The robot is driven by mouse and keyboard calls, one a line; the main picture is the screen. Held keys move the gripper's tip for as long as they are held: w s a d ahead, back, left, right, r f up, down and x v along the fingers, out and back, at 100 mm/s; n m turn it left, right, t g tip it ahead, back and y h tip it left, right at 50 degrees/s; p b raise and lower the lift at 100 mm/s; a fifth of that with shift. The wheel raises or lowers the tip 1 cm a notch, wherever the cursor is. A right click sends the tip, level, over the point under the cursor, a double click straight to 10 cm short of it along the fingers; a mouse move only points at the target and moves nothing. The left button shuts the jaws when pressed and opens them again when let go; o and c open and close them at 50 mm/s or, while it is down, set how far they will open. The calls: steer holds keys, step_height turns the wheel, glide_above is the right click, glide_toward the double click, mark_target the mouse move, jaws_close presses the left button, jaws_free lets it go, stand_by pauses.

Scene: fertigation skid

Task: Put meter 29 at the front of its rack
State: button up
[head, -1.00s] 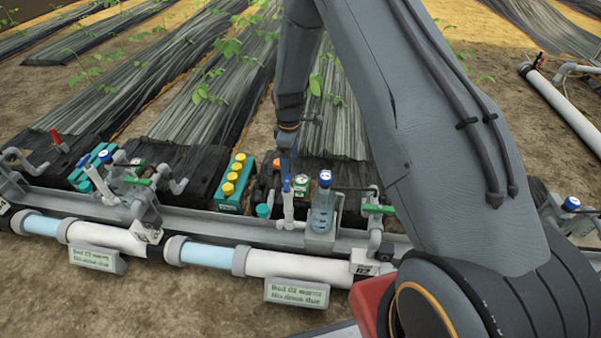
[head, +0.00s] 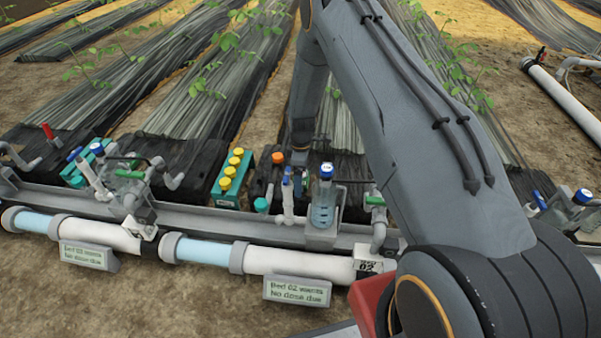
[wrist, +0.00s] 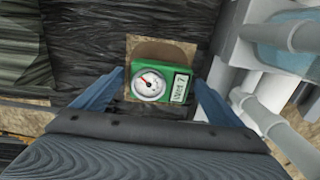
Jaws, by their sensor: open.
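In the wrist view a green meter (wrist: 178,84) with a round white dial and a pale label lies face up on a brown patch. The label seems to read "Wet 7"; I see no number 29. My gripper (wrist: 159,84) is open, with one blue finger left of the meter and one right of it. I cannot tell whether the fingers touch it. In the head view the end of my arm reaches down behind the bottle, and the meter is not clearly visible there. I cannot make out a meter rack.
A grey rail (head: 200,219) carries a clear bottle (head: 323,205) and a blue-topped white tube (head: 287,200). A teal box with yellow caps (head: 232,180) stands to the left. White pipes (head: 290,262) and sign plates (head: 297,291) run along the front. Pipes (wrist: 265,112) also stand close right in the wrist view.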

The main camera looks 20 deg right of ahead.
steer(key=shift+f, duration=0.2)
steer(key=c, duration=1.2)
step_height(320, 180, up, 11)
steer(key=p, duration=0.6)
steer(key=shift+p, duration=0.35)
